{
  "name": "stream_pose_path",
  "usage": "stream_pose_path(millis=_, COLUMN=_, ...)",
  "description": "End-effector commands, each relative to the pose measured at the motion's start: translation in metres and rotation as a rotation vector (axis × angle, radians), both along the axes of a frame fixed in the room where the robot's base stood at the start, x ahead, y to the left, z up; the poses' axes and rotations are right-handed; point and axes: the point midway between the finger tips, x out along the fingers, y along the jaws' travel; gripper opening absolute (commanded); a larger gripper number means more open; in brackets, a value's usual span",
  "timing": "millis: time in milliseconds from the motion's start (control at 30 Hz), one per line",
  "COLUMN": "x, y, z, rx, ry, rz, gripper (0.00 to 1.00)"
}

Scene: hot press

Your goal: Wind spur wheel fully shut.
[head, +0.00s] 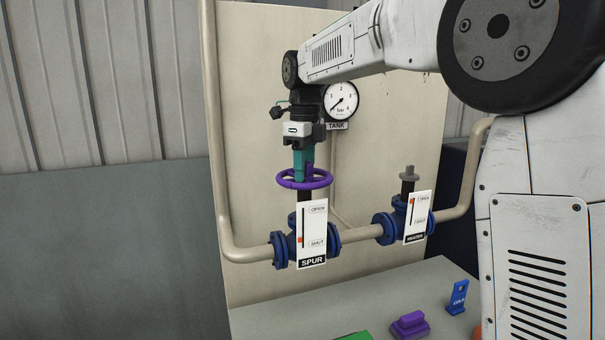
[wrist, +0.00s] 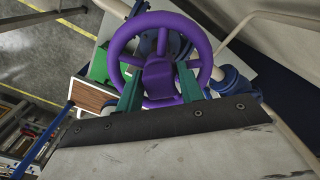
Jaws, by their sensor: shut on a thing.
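The purple spur wheel (head: 304,179) sits on top of the spur valve (head: 284,249), above the white SPUR plate (head: 312,222) with OPEN and SHUT marks. The orange pointer (head: 300,240) on that plate stands near the SHUT end. My gripper (head: 303,166) comes straight down on the wheel from above. In the wrist view its teal fingers (wrist: 158,90) are shut on the purple hub part of the wheel (wrist: 160,30), inside the rim.
A second valve with a HEATER plate (head: 418,217) and a grey top (head: 409,173) stands to the right on the same pipe. The TANK gauge (head: 342,101) is on the panel behind my gripper. A purple block (head: 410,325) and a blue COLD tag (head: 458,297) are on the bench below.

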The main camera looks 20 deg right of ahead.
Motion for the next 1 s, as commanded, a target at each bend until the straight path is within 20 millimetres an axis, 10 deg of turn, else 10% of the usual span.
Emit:
stream_pose_path(millis=133, x=-0.0004, y=0.0005, z=-0.0007, rx=0.001, ry=0.002, rz=0.002, gripper=0.55)
stream_pose_path(millis=533, x=0.0004, y=-0.0007, z=0.0006, rx=0.0, ry=0.0, rz=0.039, gripper=0.55)
stream_pose_path(millis=1000, x=0.0005, y=-0.0005, z=0.0007, rx=0.0, ry=0.0, rz=0.52, gripper=0.55)
